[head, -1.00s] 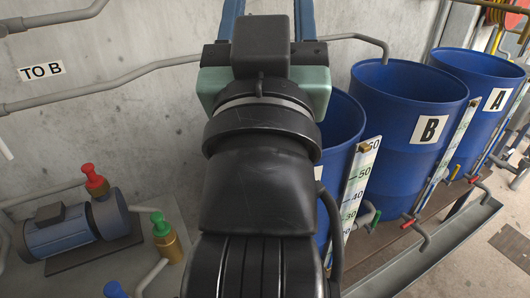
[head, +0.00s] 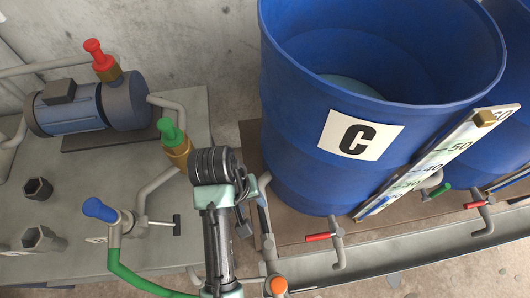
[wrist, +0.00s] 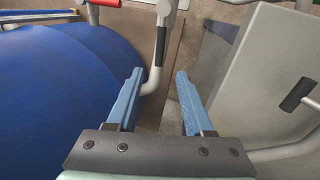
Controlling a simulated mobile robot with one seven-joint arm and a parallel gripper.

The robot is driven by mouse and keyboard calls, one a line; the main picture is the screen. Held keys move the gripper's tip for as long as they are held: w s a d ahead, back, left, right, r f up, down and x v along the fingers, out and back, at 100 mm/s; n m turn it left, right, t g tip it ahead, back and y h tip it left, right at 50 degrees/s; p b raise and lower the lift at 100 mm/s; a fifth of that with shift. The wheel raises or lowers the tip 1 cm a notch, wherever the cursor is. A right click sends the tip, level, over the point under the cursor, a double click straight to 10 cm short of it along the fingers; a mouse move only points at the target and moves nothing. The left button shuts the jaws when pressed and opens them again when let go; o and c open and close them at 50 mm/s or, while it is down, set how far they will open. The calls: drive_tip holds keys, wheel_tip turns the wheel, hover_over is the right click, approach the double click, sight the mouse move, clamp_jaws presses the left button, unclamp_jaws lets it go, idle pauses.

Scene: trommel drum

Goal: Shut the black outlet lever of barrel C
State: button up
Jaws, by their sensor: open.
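Barrel C (head: 385,185) is the blue barrel with a white C label, right of centre in the head view. In the wrist view its blue side (wrist: 70,90) fills the left. A black lever (wrist: 160,46) lies lengthwise along a grey outlet pipe (wrist: 150,82) beside the barrel. My gripper (wrist: 158,74) is open and empty, its two blue fingers apart. In the head view my fingers are hidden behind my wrist, just left of the barrel.
A red lever (head: 318,237) sits on barrel C's front outlet. A level gauge board (head: 440,160) leans right of it. Left stand a pump (head: 70,110), a green-capped valve (head: 173,140), a blue-capped valve (head: 100,210) and a black T-handle (wrist: 299,94). A trough edge runs along the front.

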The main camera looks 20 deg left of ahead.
sight(262, 216)
drive_tip(key=f, duration=0.4)
drive_tip(key=w+d+f+b, duration=0.1)
drive_tip(key=f, duration=0.2)
drive_tip(key=f+b, duration=0.1)
drive_tip(key=f, duration=0.3)
drive_tip(key=shift+w+d+f, duration=0.2)
drive_tip(key=shift+d+f, duration=0.1)
drive_tip(key=shift+d, duration=0.1)
clamp_jaws()
idle(0.8)
